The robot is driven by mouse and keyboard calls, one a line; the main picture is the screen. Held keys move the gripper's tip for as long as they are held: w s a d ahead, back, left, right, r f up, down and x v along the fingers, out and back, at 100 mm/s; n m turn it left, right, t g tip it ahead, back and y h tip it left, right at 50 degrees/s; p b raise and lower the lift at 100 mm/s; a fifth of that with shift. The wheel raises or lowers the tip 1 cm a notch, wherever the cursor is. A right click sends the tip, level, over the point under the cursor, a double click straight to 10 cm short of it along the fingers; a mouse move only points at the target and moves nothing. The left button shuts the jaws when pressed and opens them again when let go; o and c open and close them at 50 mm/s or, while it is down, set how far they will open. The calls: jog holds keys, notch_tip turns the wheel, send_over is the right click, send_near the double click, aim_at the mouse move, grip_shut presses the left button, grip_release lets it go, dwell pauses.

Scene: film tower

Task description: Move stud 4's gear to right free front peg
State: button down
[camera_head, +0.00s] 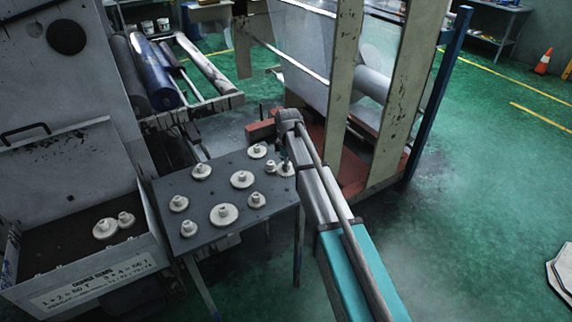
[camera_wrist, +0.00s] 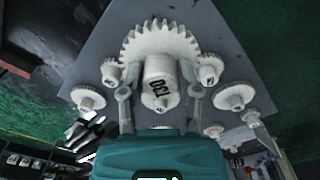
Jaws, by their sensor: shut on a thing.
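My gripper (camera_wrist: 160,100) is shut on a large pale toothed gear (camera_wrist: 160,42), with one finger on each side of its hub. The hub carries dark lettering, upside down, that looks like T30. In the head view, my gripper (camera_head: 283,155) is at the right edge of the grey table, over a pale gear (camera_head: 287,170) it partly hides. I cannot tell whether this gear touches the tabletop. Two pale gears (camera_head: 105,229) sit side by side in the open box at the left. I cannot make out stud numbers or a free front peg.
Several other pale gears, such as a large one (camera_head: 224,214), stand spread over the grey table (camera_head: 205,240). The open box (camera_head: 105,268) with a printed label stands left of it. A frame post (camera_head: 343,90) rises close behind my arm.

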jog(key=shift+f+b, duration=3.85)
jog(key=shift+f, duration=0.2)
jog(key=shift+f+b, duration=0.9)
jog(key=shift+c, duration=1.2)
grip_release()
jog(key=shift+w, duration=0.1)
jog(key=s+d+r+m+p, duration=0.3)
jog(key=s+d+m, duration=0.5)
jog(key=s+d, duration=0.3)
jog(key=s+d+r+m+p, duration=0.4)
jog(key=s+d+m, duration=0.4)
jog(key=s+d, duration=0.3)
jog(key=s, duration=0.4)
jog(key=shift+r, duration=0.2)
